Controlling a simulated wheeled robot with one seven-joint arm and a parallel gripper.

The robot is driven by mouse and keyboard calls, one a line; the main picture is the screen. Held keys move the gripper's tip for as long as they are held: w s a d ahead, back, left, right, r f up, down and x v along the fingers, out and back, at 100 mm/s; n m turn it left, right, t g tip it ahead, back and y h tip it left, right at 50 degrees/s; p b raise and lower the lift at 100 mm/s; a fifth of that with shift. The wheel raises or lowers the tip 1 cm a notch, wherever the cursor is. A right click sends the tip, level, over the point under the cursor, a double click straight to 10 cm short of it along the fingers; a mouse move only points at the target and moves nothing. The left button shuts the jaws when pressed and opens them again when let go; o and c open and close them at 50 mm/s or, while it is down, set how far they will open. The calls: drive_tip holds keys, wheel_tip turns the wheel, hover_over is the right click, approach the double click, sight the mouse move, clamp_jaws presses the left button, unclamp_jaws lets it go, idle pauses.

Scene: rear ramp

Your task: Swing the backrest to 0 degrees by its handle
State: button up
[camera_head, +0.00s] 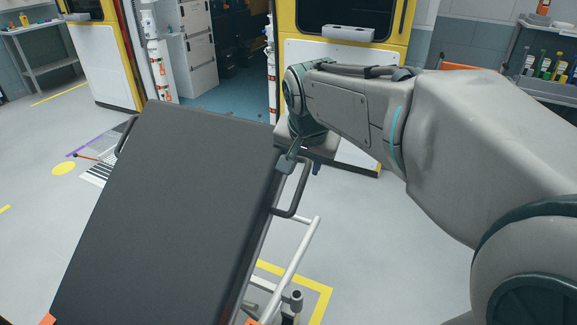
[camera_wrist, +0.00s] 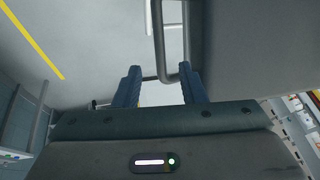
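The backrest (camera_head: 170,190) is a dark grey padded panel, raised at a slant at the left of the head view. It also shows at the upper right in the wrist view (camera_wrist: 255,45). Its handle (camera_head: 300,190) is a dark grey bent bar on the right side edge. My gripper (camera_head: 300,166) is at the upper part of this handle, partly hidden by my wrist. In the wrist view the two blue fingers of my gripper (camera_wrist: 163,80) stand apart. The handle (camera_wrist: 159,45) reaches between them, nearer the right finger, with a gap on the left. Contact is unclear.
A white rail (camera_head: 300,255) of the stretcher frame is below the handle. Behind stands the open ambulance with a yellow-edged door (camera_head: 345,60). A shelf with bottles (camera_head: 545,70) is at the far right. The grey floor (camera_head: 370,240) right of the backrest is clear.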

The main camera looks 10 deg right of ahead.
sight(301, 185)
drive_tip(key=x, duration=1.1)
drive_tip(key=shift+f, duration=0.3)
